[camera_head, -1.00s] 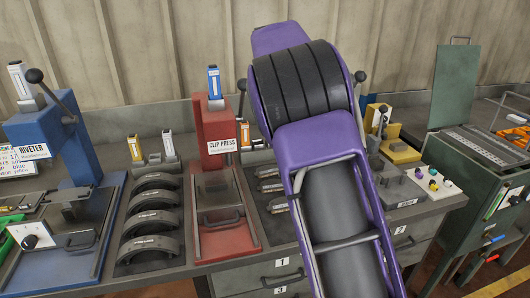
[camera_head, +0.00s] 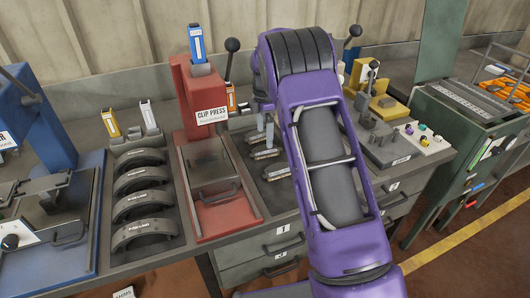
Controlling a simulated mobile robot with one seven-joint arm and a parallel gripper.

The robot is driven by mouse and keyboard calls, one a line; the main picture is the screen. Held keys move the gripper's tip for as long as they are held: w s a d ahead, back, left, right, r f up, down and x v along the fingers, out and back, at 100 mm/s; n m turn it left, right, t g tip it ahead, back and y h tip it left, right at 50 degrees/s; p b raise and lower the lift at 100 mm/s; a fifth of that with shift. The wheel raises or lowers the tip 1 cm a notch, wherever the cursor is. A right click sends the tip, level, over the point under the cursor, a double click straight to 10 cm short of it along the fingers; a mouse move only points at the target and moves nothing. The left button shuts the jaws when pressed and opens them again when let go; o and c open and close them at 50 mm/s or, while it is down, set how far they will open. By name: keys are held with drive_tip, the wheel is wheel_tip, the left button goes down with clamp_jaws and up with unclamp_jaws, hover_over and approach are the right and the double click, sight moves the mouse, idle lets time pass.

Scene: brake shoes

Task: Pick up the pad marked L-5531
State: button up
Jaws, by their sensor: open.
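Several small grey pads lie in a dark tray (camera_head: 246,165) in the middle of the bench. They include a far pad (camera_head: 263,154), a middle pad (camera_head: 270,172) and a near pad (camera_head: 275,198). Their markings are too small to read, so I cannot tell which is L-5531. My gripper (camera_head: 263,137) is mostly hidden behind my purple arm. Two pale fingers show apart, pointing down over or just behind the far pad. I cannot tell whether they touch it. Nothing shows held between them.
The red clip press (camera_head: 192,108) stands left of the pads, with its red base (camera_head: 222,218) beside the tray. Several curved brake shoes (camera_head: 146,232) lie further left. A blue riveter (camera_head: 38,125) is at far left. A yellow fixture (camera_head: 378,104) stands right of my arm.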

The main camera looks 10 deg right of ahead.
sight(263, 150)
drive_tip(key=shift+a+f, duration=0.2)
drive_tip(key=shift+f, duration=1.25)
drive_tip(key=shift+a+f, duration=0.15)
drive_tip(key=shift+f, duration=1.3)
clamp_jaws()
